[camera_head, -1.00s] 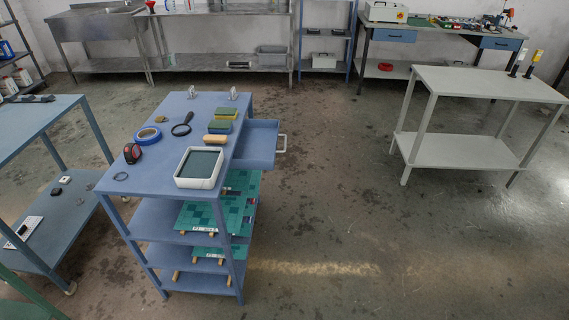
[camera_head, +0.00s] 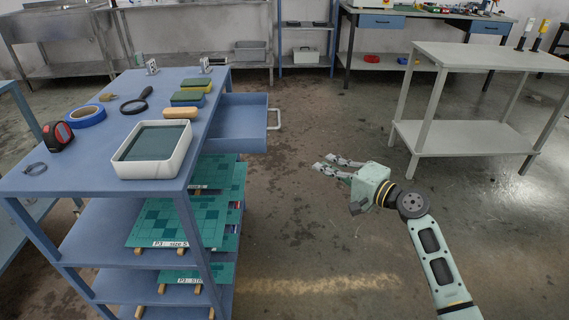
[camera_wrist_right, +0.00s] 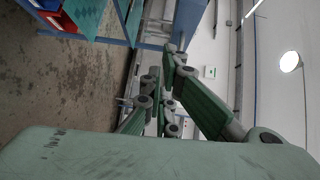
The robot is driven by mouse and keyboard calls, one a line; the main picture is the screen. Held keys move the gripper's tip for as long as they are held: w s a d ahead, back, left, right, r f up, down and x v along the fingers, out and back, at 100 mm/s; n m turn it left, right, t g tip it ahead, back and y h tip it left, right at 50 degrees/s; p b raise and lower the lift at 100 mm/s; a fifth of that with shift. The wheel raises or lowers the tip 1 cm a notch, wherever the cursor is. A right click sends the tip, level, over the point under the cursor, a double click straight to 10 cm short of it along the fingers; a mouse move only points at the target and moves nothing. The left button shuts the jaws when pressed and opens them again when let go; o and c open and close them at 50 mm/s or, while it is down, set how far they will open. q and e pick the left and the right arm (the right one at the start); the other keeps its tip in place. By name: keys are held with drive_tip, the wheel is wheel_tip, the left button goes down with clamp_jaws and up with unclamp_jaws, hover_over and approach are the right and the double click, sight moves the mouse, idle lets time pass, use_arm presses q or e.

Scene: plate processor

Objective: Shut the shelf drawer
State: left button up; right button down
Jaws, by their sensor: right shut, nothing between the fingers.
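The blue shelf unit (camera_head: 200,205) stands on the left in the head view. Its blue drawer (camera_head: 236,143) is pulled out to the right, with a pale handle (camera_head: 274,120) on its outer end. My right gripper (camera_head: 328,163) is to the right of the handle, apart from it, over open floor. It is shut and empty, its fingers pointing left. In the right wrist view the green finger links of my right gripper (camera_wrist_right: 160,100) fill the middle, with blue shelf parts at the upper left. My left gripper is in neither view.
On the shelf top are a white tray (camera_head: 178,167), sponges, a wooden block, a magnifier (camera_head: 136,106), blue tape and a tape measure (camera_head: 57,135). Green boards lie on the shelves below. A grey table (camera_head: 470,56) stands to the right. Floor between is clear.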

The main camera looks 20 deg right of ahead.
sight(226, 147)
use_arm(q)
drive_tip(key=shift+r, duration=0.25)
use_arm(e)
drive_tip(key=w+a+r+y, duration=0.1)
drive_tip(key=w+a+r, duration=0.2)
drive_tip(key=w+a, duration=0.6)
drive_tip(key=shift+w+t, duration=0.3)
drive_tip(key=shift+a+r, duration=0.1)
drive_tip(key=shift+a, duration=0.1)
drive_tip(key=a, duration=0.2)
drive_tip(key=w+a, duration=0.1)
drive_tip(key=a, duration=0.2)
drive_tip(key=w+a+p, duration=0.1)
drive_tip(key=a, duration=0.1)
drive_tip(key=shift+a+r, duration=0.1)
drive_tip(key=shift+a, duration=0.15)
drive_tip(key=a, duration=0.2)
drive_tip(key=w+a, duration=0.1)
drive_tip(key=a, duration=0.2)
drive_tip(key=w+a, duration=0.1)
drive_tip(key=a, duration=0.2)
drive_tip(key=shift+w, duration=0.2)
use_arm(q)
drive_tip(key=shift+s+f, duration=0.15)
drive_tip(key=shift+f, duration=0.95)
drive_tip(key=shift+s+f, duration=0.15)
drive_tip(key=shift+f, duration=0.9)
use_arm(e)
drive_tip(key=shift+w+a, duration=0.1)
drive_tip(key=shift+a, duration=0.35)
